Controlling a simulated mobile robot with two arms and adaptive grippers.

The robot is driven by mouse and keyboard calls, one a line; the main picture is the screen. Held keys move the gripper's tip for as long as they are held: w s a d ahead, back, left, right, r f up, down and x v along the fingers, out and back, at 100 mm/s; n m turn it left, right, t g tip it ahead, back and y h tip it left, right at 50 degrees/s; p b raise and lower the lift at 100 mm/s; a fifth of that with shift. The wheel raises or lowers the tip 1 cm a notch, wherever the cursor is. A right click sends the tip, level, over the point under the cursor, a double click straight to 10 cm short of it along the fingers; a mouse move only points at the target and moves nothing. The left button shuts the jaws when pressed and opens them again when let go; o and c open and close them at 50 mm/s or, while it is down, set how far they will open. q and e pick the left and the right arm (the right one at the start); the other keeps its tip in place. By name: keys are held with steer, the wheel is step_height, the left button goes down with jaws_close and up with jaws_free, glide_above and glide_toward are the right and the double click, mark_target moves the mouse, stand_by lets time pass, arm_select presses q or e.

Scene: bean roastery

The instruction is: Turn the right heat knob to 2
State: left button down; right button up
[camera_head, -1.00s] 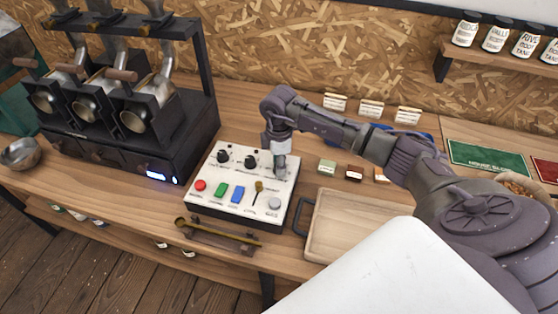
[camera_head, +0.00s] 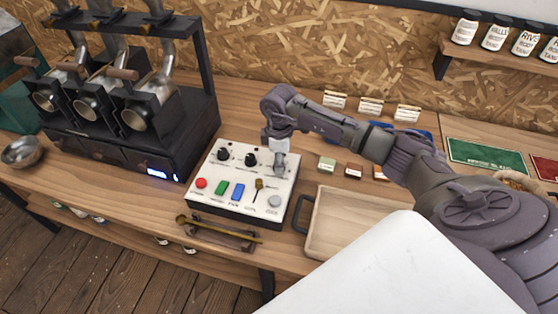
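The white control box (camera_head: 208,180) stands on the bench with two black knobs in view, a left one (camera_head: 223,154) and a middle one (camera_head: 251,159). Below them sit a red button, a green and a blue switch, a small lever (camera_head: 258,185) and a grey round button. My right gripper (camera_head: 280,168) points down over the box's upper right part, to the right of the middle knob. It covers the place where a right knob would be, so that knob, its mark and the fingertips' grip on it are hidden. My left gripper is not in view.
A black roaster (camera_head: 140,135) stands left of the box. A wooden tray (camera_head: 345,225) with a dark handle lies close to the box's right. A brass scoop (camera_head: 220,232) lies on a rack in front. Small coloured blocks (camera_head: 353,171) are behind the tray.

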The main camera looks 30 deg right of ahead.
steer(key=shift+o, duration=1)
steer(key=shift+r, duration=0.1)
step_height(320, 180, up, 12)
steer(key=shift+s+f, duration=0.1)
steer(key=shift+f, duration=0.1)
